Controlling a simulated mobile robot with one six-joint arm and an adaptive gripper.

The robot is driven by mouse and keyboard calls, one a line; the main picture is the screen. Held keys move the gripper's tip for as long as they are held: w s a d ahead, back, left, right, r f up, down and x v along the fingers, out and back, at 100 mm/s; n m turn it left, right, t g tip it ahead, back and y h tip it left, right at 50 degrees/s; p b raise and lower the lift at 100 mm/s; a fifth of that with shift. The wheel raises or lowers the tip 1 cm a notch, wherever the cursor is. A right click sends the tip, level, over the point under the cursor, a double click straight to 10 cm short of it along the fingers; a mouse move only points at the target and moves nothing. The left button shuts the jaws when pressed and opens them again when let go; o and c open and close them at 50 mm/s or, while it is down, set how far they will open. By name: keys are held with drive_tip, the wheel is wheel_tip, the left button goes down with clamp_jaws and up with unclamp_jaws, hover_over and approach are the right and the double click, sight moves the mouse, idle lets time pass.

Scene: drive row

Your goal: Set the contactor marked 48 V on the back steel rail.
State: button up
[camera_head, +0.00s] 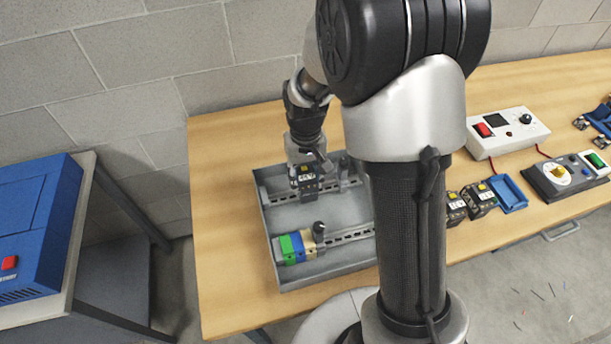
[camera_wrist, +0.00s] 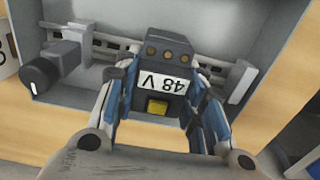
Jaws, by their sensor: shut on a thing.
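The contactor marked 48 V (camera_wrist: 165,82) is a dark block with a white label, a yellow button and brass terminals; its label reads upside down in the wrist view. In the head view the contactor (camera_head: 306,186) is at the back steel rail (camera_head: 276,198) in the grey tray. My gripper (camera_head: 304,163) is above it, shut on its sides; in the wrist view the gripper (camera_wrist: 158,102) has a finger on each side. The rail (camera_wrist: 112,45) runs behind the contactor in the wrist view. I cannot tell whether the contactor is seated on it or just above.
A grey clamp with a dark knob (camera_wrist: 42,75) sits on the back rail beside the contactor. The front rail (camera_head: 346,238) carries green, blue and beige blocks (camera_head: 297,247). Two dark contactors (camera_head: 479,199) and a blue tray (camera_head: 509,194) lie right. My arm hides part of the bench.

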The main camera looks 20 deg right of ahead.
drive_tip(key=shift+f+b, duration=0.3)
drive_tip(key=shift+f, duration=0.2)
drive_tip(key=o, duration=1.4)
drive_tip(key=shift+r, duration=0.15)
wheel_tip(320, 180, up, 12)
drive_tip(key=shift+f, duration=0.1)
drive_tip(key=shift+s, duration=0.1)
